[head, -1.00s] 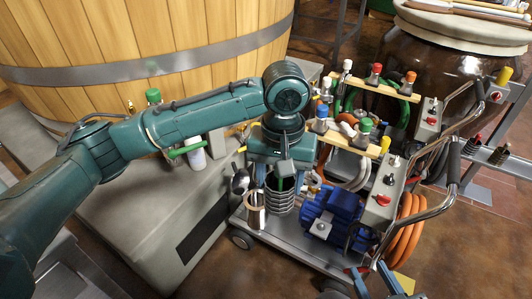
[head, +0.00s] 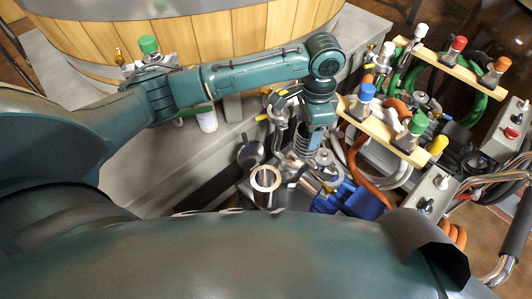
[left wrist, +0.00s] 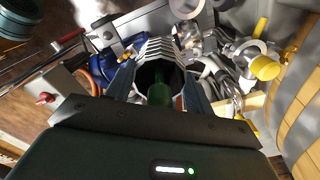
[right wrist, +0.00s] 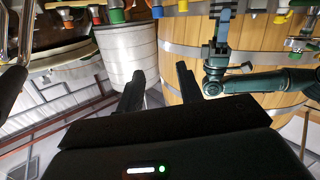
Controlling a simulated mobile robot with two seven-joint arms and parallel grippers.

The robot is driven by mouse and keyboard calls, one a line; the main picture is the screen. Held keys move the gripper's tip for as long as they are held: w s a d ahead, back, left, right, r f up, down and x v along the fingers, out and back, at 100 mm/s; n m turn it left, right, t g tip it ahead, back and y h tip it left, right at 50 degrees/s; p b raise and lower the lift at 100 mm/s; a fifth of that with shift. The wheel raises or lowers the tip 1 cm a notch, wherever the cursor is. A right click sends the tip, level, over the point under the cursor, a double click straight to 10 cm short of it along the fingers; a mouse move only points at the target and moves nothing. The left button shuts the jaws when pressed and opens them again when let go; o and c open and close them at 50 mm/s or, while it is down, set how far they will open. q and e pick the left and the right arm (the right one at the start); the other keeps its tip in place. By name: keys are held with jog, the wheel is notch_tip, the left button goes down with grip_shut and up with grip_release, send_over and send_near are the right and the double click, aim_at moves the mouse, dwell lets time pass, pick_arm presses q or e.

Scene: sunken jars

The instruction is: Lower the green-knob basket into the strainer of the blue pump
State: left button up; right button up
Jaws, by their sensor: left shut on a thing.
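My left gripper (head: 314,124) points down over the pump cart and is shut on the green knob (left wrist: 160,92) of the basket. The grey ribbed basket (head: 304,145) hangs below the fingers; its ribbed wall also shows in the left wrist view (left wrist: 158,48). The blue pump (head: 362,202) stands just below and right of the basket in the head view. An open steel cup (head: 265,180), which looks like the strainer, stands to the left of the pump. The basket appears apart from this cup, up and to its right. My right gripper (right wrist: 158,88) is open and empty.
Wooden racks with coloured knobs (head: 385,130) stand close to the right of my left gripper. Orange and green hoses, a control box (head: 432,192) and a metal handle crowd the right side. A wooden tub (head: 180,42) stands behind. My own body hides the lower head view.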

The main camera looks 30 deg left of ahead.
pick_arm(q)
jog(key=a+f+m+b, duration=0.4)
jog(key=a+f+m, duration=0.1)
jog(key=f, duration=0.5)
jog(key=a+f+m+b, duration=0.4)
jog(key=f+m, duration=0.3)
jog(key=f, duration=0.3)
jog(key=shift+s+a+f+m, duration=0.15)
jog(key=shift+s+a+m, duration=0.25)
jog(key=shift+a, duration=0.5)
pick_arm(e)
jog(key=a+t+y, duration=0.2)
jog(key=shift+a+n+y, duration=0.1)
jog(key=shift+n+y, duration=0.2)
jog(key=shift+y, duration=0.1)
jog(key=shift+r, duration=0.2)
pick_arm(q)
jog(key=shift+p, duration=0.55)
pick_arm(e)
jog(key=shift+r, duration=0.4)
pick_arm(q)
jog(key=shift+p, duration=0.5)
pick_arm(e)
jog(key=shift+r, duration=0.5)
